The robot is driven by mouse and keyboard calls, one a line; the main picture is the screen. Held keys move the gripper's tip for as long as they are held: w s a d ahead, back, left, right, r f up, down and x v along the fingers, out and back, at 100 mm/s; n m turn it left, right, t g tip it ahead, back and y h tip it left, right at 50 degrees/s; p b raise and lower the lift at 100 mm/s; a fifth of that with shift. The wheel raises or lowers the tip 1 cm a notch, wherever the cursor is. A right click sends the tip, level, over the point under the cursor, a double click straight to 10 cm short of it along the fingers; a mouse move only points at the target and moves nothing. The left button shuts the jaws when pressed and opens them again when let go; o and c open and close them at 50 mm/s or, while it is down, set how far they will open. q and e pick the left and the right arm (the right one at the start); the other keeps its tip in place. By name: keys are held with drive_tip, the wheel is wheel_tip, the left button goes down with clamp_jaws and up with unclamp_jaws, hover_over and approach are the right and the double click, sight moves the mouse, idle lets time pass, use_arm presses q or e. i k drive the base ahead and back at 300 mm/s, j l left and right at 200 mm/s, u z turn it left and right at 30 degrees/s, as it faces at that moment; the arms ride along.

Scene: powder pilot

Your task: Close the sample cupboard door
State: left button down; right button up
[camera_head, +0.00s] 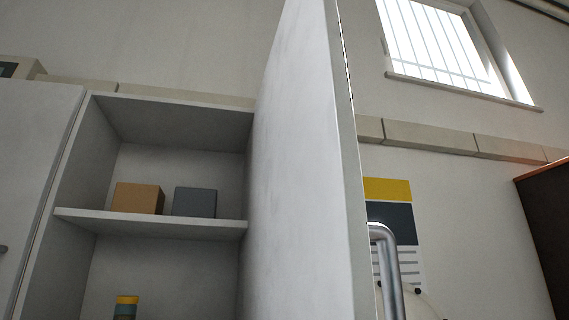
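The sample cupboard (180,118) is at the left with its inside showing. Its pale grey door (298,170) stands open, swung out toward me, and fills the middle of the view from top to bottom. A metal bar handle (390,272) sticks out from the door's outer face, on the right side of the door edge. A cream rounded part shows low behind the handle; I cannot tell whether it touches the handle or door. Neither gripper's fingers can be seen.
A brown box (138,198) and a grey box (194,202) stand on the cupboard shelf (150,222). A yellow-topped container (126,306) is below. A closed neighbouring door (35,170) is at far left. A dark cabinet (545,235) stands at the right edge.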

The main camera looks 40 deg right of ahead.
sight(311, 234)
drive_tip(key=k+l, duration=0.1)
drive_tip(key=l, duration=0.3)
drive_tip(key=k+l+z, duration=0.15)
drive_tip(key=l, duration=0.65)
drive_tip(key=k+z, duration=0.05)
